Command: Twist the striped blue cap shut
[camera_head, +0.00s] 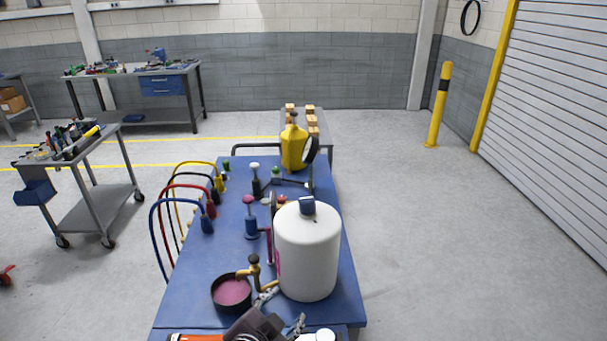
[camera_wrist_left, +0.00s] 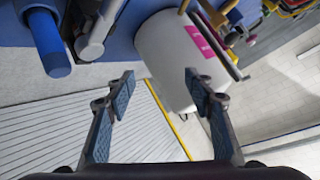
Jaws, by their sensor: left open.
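A large white jug (camera_head: 307,255) stands upright on the blue table (camera_head: 190,265). My left gripper (camera_head: 283,308) is low at the table's near end, in front of the jug and well below the cap. In the left wrist view the left gripper (camera_wrist_left: 160,84) is open with nothing between its fingers. The jug (camera_wrist_left: 175,50) with a pink label shows beyond the fingertips there, and I cannot make out its cap. My right gripper is not in view.
A round black dish with pink content (camera_head: 231,291) and a brass fitting (camera_head: 255,270) stand left of the jug. A yellow container (camera_head: 293,148) is at the table's far end. Coloured hoses (camera_head: 170,215) arch off the left edge. Floor to the right is clear.

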